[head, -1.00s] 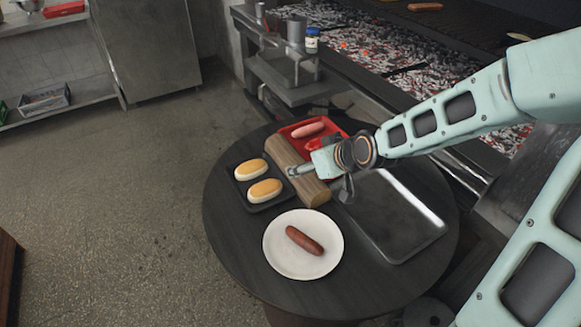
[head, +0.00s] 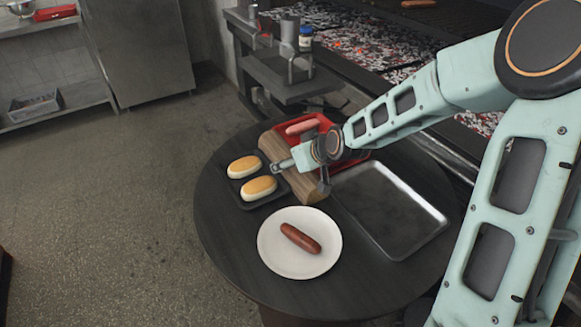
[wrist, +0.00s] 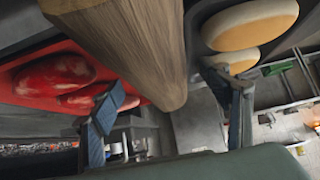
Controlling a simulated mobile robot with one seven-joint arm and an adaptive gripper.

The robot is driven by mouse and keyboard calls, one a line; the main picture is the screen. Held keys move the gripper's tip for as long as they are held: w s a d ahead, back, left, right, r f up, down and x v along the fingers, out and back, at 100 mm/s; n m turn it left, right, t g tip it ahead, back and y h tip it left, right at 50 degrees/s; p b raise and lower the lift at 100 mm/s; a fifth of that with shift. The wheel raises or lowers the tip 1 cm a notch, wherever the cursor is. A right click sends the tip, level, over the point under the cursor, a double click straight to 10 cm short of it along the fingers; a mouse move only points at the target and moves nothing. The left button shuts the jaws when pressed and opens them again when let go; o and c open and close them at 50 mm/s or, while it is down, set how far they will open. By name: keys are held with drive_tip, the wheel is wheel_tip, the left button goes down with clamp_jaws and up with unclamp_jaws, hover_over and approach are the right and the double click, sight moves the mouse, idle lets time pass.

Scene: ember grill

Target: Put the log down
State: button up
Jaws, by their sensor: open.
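The log (head: 312,188) is a brown split piece of wood at the round table's back, between the bun tray and the red tray. My gripper (head: 282,168) is at the log's middle and hides part of it. In the wrist view the log (wrist: 135,50) runs between the two fingers of my gripper (wrist: 170,95). The fingers are spread wide, with a visible gap on each side of the wood. I cannot tell whether the log's whole underside rests on the table.
A dark tray with two buns (head: 259,188) is left of the log. The red tray (head: 325,120) with a pink sausage (head: 303,127) is behind it. An empty metal tray (head: 390,212) is right. A white plate (head: 275,258) with a browned sausage (head: 300,238) is in front.

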drive_tip(key=shift+w+a+f, duration=0.15)
drive_tip(key=shift+f, duration=0.1)
clamp_jaws()
drive_tip(key=shift+r, duration=0.15)
idle(0.4)
